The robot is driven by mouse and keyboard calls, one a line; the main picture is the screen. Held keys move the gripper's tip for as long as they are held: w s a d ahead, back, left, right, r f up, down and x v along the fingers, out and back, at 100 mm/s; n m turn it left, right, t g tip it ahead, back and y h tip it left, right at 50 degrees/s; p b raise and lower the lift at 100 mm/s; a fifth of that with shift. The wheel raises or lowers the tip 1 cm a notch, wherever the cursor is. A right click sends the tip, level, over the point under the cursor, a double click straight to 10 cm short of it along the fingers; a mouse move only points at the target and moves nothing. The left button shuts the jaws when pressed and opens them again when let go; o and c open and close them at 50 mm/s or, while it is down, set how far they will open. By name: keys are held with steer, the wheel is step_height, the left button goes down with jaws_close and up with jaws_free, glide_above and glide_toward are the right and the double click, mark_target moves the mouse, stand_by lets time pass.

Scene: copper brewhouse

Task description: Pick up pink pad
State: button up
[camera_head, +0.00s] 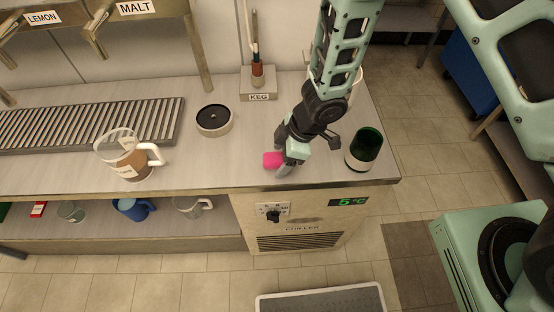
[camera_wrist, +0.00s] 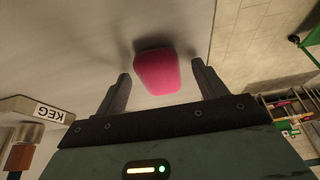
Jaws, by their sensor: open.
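The pink pad (camera_head: 272,159) lies on the counter near its front edge, left of the green cup. In the wrist view the pink pad (camera_wrist: 157,72) sits just beyond and between the tips of my two fingers. My gripper (camera_head: 282,155) points down at the counter beside the pad, and it partly hides the pad's right side. In the wrist view my gripper (camera_wrist: 160,78) is open, with a gap on each side of the pad and nothing held.
A dark green cup (camera_head: 366,149) stands close to the right of my gripper. A round coaster-like dish (camera_head: 214,120) and a glass jug (camera_head: 125,153) stand to the left. The KEG stand (camera_head: 258,84) is behind. The counter (camera_head: 215,165) is clear left of the pad.

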mark_target(281, 157)
steer(key=c, duration=1.1)
step_height(281, 157, up, 10)
steer(key=p, duration=0.4)
